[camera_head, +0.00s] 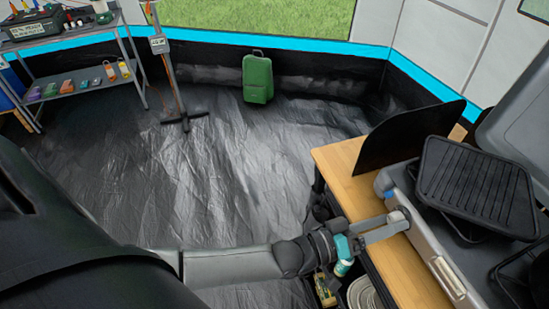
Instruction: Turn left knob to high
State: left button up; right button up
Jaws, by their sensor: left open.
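A grey camp stove (425,238) stands on the wooden table at the right, with its lid raised and a black ribbed griddle (478,186) on top. My left arm comes in from the left, and my left gripper (396,221) is at the stove's near-left side. Its two grey fingers are apart, with the tips beside a small light-grey round part (399,214) that looks like a knob. I cannot tell whether the fingers touch it, and its setting is not readable. The fingers partly cover this part of the stove. My right gripper is not in view.
Items sit on a shelf below the table's edge. A green container (257,78) stands by the wall. A metal rack (90,82) stands far left. The middle floor is clear.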

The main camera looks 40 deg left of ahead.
pick_arm(q)
jog(key=m, duration=0.4)
jog(key=shift+a, duration=0.1)
jog(key=m, duration=0.2)
jog(key=shift+m, duration=0.4)
jog(key=m+b, duration=0.2)
jog(key=m, duration=0.3)
jog(key=shift+g, duration=0.3)
jog(key=p+v, duration=0.2)
jog(key=v, duration=1.3)
jog(key=a+f+n+g+y, duration=0.1)
jog(key=a+f+y, duration=0.1)
jog(key=f, duration=0.5)
jog(key=a+f+n+g+y, duration=0.1)
jog(key=a+f+y, duration=0.2)
jog(key=f, duration=0.4)
jog(key=s+a+f+n+g+y, duration=0.1)
jog(key=a+f+y, duration=0.1)
jog(key=a+f, duration=0.2)
jog(key=shift+a+f+p, duration=0.4)
jog(key=shift+f+p, duration=0.05)
jog(key=shift+f, duration=1.3)
jog(key=shift+s, duration=0.1)
